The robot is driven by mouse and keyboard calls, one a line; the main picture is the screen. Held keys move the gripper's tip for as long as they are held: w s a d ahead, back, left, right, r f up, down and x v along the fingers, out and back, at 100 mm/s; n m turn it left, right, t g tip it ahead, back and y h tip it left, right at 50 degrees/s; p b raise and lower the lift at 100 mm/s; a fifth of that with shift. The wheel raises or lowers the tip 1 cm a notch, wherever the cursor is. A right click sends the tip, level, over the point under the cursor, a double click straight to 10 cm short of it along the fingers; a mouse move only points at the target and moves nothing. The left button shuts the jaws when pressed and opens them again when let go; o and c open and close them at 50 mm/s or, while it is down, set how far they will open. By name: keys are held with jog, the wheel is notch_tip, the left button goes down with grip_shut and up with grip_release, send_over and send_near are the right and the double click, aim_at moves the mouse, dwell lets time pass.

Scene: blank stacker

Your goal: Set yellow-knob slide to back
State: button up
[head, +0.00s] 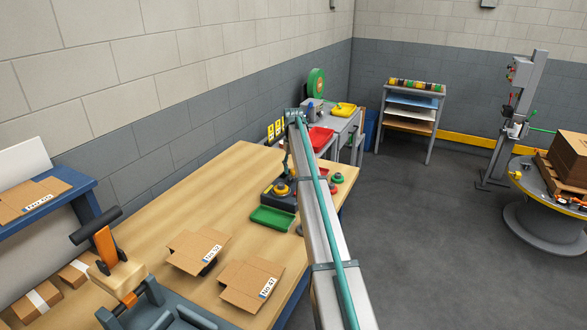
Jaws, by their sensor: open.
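I cannot tell whether this part is the yellow knob. No slide or its position can be made out at this size.
A green tray (272,218) lies in front of the device. Open cartons (197,250) lie nearer on the bench (150,235). A red bin (320,138) stands behind.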

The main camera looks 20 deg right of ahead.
aim_at(293, 170)
notch_tip(293, 170, up, 12)
dwell(0.5)
jog(key=shift+d+f, duration=0.1)
